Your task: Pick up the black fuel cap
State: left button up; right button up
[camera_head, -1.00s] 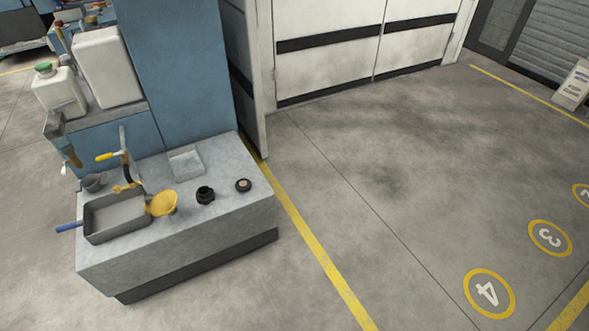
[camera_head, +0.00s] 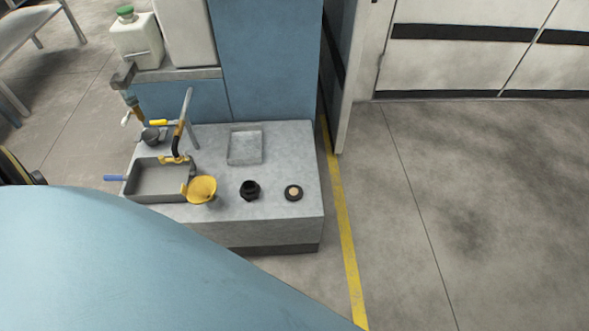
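Two small black round parts sit on the grey bench top, near its right end. One is a flat black disc with a tan centre (camera_head: 293,192). The other is a taller black fitting with a dark opening (camera_head: 249,190), to the left of the disc. I cannot tell for certain which is the fuel cap. They stand apart from each other, and nothing touches them. Neither of my grippers is in view.
The grey bench (camera_head: 270,233) also holds a yellow funnel (camera_head: 202,188), a grey pan (camera_head: 160,197) with a blue handle, a shallow square tray (camera_head: 245,161) and a small dark cup (camera_head: 150,136). A blue cabinet (camera_head: 266,60) stands behind. The floor to the right is clear.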

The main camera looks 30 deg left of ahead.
aim_at(293, 193)
jog(key=u, duration=0.8)
jog(key=i, duration=0.85)
jog(key=u, duration=0.9)
